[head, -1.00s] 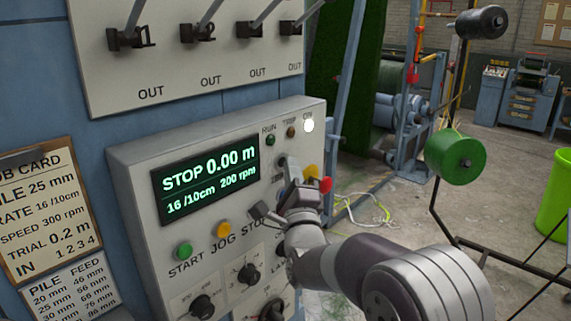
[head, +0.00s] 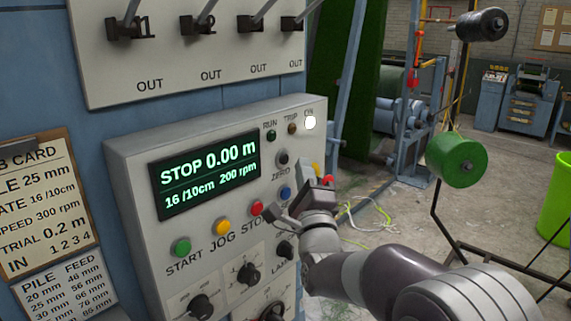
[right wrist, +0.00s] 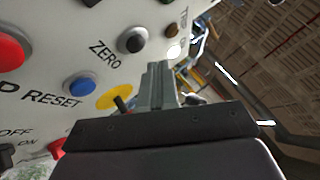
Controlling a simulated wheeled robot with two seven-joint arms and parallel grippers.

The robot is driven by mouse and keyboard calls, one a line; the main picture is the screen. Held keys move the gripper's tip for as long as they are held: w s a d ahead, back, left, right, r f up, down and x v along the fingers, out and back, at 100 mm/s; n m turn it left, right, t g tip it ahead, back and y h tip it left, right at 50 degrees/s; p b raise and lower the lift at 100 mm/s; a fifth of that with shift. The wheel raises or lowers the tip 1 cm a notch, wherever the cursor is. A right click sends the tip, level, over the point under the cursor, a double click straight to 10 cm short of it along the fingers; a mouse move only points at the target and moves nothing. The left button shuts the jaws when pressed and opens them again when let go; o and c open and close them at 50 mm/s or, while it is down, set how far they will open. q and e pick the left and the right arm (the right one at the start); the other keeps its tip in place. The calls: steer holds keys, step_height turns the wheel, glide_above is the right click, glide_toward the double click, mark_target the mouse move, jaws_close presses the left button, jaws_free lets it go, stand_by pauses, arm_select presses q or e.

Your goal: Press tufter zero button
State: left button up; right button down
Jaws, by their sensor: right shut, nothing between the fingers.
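The tufter's zero button (head: 282,158) is a small dark round button on the right of the grey control panel (head: 130,165), with ZERO printed under it. In the right wrist view the zero button (right wrist: 132,39) is uncovered, to the left of my fingertips. My right gripper (head: 304,168) is shut and empty, in front of the panel's right edge, below and right of the button. The closed fingers (right wrist: 158,77) appear apart from the button. The display (head: 208,173) reads STOP 0.00 m, 16 /10cm, 200 rpm. My left gripper is not in view.
The blue reset button (head: 285,193) and red stop button (head: 256,208) sit close below the zero button. Yellow jog (head: 222,227) and green start (head: 181,247) buttons are further left. Levers line the upper panel. A green spool (head: 455,160) stands on a rack at right.

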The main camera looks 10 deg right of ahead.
steer(key=s+d+b, duration=0.2)
steer(key=s, duration=0.1)
steer(key=shift+s+d, duration=0.1)
steer(key=shift+d, duration=0.05)
stand_by(0.6)
